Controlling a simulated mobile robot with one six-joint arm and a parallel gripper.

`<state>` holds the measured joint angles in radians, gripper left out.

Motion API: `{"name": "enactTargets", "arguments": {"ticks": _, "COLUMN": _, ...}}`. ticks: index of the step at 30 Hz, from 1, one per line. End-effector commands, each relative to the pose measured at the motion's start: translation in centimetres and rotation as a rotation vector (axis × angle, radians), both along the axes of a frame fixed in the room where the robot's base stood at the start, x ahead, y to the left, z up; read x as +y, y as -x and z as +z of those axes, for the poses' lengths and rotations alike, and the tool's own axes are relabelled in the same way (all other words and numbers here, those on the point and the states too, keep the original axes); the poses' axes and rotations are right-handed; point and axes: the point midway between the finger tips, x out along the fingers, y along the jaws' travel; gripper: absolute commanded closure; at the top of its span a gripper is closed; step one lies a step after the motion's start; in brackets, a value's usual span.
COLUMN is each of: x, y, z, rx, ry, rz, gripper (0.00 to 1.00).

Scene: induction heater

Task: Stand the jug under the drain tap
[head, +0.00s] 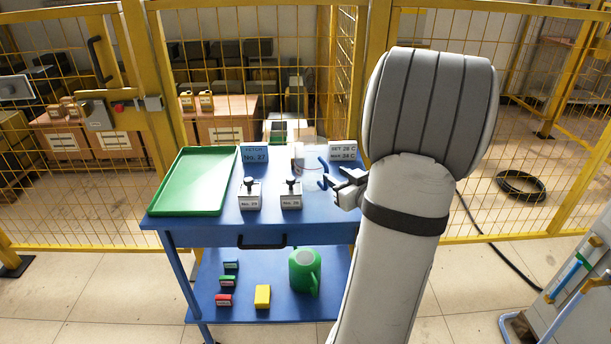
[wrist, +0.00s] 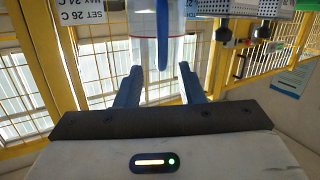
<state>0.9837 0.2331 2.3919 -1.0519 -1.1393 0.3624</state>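A clear jug (head: 306,160) with a blue handle (head: 323,173) stands upright on the blue cart's top, at the back right. My gripper (head: 335,186) is beside its handle, on the jug's right. In the wrist view the picture is upside down; the jug's clear body (wrist: 146,50) with a thin red line shows ahead, and its blue handle lies between my open fingers (wrist: 160,72), with gaps on both sides. I cannot make out a drain tap in either view.
The blue cart (head: 215,232) also bears a green tray (head: 190,182), two labelled blocks with black knobs (head: 250,195) and upright signs (head: 254,154). A green can (head: 304,272) and small boxes sit on its lower shelf. Yellow mesh fencing stands behind. Equipment (head: 580,285) is at the right edge.

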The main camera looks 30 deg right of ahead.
Motion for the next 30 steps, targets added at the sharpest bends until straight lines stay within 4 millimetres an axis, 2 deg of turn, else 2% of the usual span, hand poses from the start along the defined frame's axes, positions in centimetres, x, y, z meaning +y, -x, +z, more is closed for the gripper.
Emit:
{"name": "enactTargets", "arguments": {"ticks": 1, "x": -0.6, "y": 0.9, "z": -1.2, "rx": -0.032, "ry": -0.022, "rz": 0.017, "gripper": 0.65}}
{"name": "enactTargets", "arguments": {"ticks": 6, "x": -0.9, "y": 2.6, "z": -1.8, "rx": -0.12, "ry": -0.072, "rz": 0.08, "gripper": 0.65}}
{"name": "enactTargets", "arguments": {"ticks": 9, "x": -0.9, "y": 2.6, "z": -1.8, "rx": -0.141, "ry": -0.083, "rz": 0.095, "gripper": 0.65}}
{"name": "enactTargets", "arguments": {"ticks": 17, "x": -0.6, "y": -0.1, "z": -1.7, "rx": -0.143, "ry": -0.083, "rz": 0.1, "gripper": 0.65}}
{"name": "enactTargets", "arguments": {"ticks": 24, "x": -0.1, "y": -3.6, "z": -1.6, "rx": -0.142, "ry": -0.082, "rz": 0.098, "gripper": 0.65}}
{"name": "enactTargets", "arguments": {"ticks": 30, "x": -0.2, "y": -4.8, "z": -1.5, "rx": -0.143, "ry": -0.082, "rz": 0.095, "gripper": 0.65}}
